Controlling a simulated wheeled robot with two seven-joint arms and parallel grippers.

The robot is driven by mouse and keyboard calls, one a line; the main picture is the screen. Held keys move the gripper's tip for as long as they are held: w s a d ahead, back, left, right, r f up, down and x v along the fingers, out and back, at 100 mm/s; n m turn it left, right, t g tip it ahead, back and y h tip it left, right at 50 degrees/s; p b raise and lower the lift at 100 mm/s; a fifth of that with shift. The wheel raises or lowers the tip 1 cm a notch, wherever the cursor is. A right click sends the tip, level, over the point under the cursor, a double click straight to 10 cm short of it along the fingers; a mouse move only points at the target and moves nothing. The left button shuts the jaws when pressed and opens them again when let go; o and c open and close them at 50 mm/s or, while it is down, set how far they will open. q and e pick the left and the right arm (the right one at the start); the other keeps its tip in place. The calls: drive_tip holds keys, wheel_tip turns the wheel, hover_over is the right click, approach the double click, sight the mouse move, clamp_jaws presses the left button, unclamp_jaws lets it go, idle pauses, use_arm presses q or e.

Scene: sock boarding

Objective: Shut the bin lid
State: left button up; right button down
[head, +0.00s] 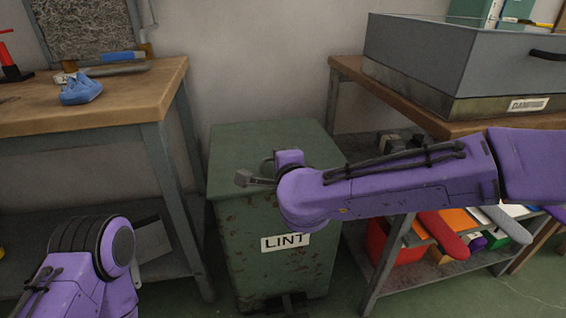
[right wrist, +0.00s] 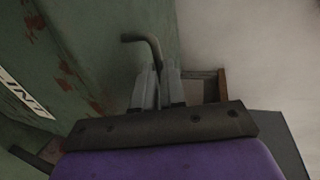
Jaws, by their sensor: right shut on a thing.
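The green, rust-marked bin (head: 285,265) with a LINT label stands on the floor between two benches. Its green lid (head: 250,140) lies across the top and looks flat; my right arm covers part of its front edge, so I cannot tell whether it sits fully down. My right gripper (right wrist: 158,85) is shut on a dark bent handle (right wrist: 143,43) beside the bin's green face. In the head view the right gripper is mostly hidden by its own wrist. My left arm is at the lower left; its gripper fingers are not visible.
A wooden bench (head: 95,105) with a blue item (head: 80,90) stands left. A right bench (head: 410,110) carries a large grey box (head: 440,60); colourful goods (head: 440,235) fill its lower shelf. A bare wall is behind the bin.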

drive_tip(key=shift+s+f, duration=0.15)
drive_tip(key=shift+f, duration=0.5)
drive_tip(key=c, duration=1.2)
unclamp_jaws()
drive_tip(key=shift+r, duration=0.15)
drive_tip(key=shift+s+r, duration=0.2)
drive_tip(key=shift+s, duration=0.2)
drive_tip(key=p+v, duration=0.3)
drive_tip(key=v, duration=0.6)
drive_tip(key=shift+s+d, duration=0.15)
drive_tip(key=shift+s, duration=0.2)
drive_tip(key=shift+r, duration=0.1)
